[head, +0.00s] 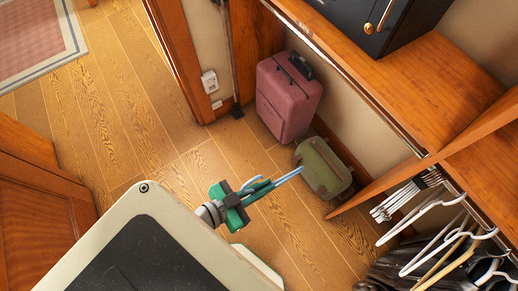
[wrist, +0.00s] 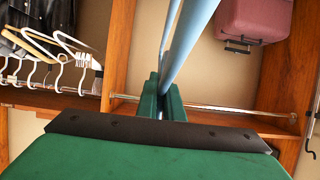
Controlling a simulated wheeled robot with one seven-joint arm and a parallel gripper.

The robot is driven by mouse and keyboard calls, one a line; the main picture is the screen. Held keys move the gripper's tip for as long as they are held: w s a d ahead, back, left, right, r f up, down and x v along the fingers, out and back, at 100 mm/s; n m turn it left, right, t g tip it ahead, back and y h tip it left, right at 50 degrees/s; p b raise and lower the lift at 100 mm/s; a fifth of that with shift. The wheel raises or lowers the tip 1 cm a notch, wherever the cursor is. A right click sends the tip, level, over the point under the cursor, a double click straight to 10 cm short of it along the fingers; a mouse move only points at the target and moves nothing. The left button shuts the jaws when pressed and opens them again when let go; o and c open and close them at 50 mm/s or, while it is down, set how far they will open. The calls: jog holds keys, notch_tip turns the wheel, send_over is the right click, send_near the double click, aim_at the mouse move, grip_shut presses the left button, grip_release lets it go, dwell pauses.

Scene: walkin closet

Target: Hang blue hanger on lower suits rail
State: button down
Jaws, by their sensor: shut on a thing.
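My gripper (head: 250,190) has green fingers and is shut on the blue hanger (head: 288,175), held above the floor in the open. In the wrist view the blue hanger (wrist: 185,45) runs up from between the fingers (wrist: 165,100); its hook cannot be made out. A bare metal rail (wrist: 215,109) crosses the middle compartment behind the fingers, and it also shows under the shelf edge in the head view (head: 345,72). Another rail (wrist: 50,89) at the left of the wrist view carries several hangers. I cannot tell by label which is the lower suits rail.
A pink suitcase (head: 287,97) and a green case (head: 322,168) stand on the floor by the closet. A wooden divider (head: 385,182) separates the bare rail from hanging hangers (head: 440,215) and dark clothes (head: 400,272). A black safe (head: 375,22) sits on top.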

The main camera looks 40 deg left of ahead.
jog(key=w+d+f, duration=0.1)
jog(key=w+d, duration=0.3)
jog(key=w, duration=1)
jog(key=w+d+f, duration=0.1)
jog(key=w+d, duration=0.4)
jog(key=w, duration=0.9)
jog(key=w+d+f, duration=0.1)
jog(key=w+d, duration=0.3)
jog(key=w, duration=1)
jog(key=shift+d, duration=0.3)
dwell(1.3)
jog(key=c, duration=1.8)
grip_release()
jog(key=v, duration=1)
jog(key=shift+s+a+r, duration=0.1)
jog(key=shift+s+r, duration=0.05)
jog(key=shift+s, duration=0.2)
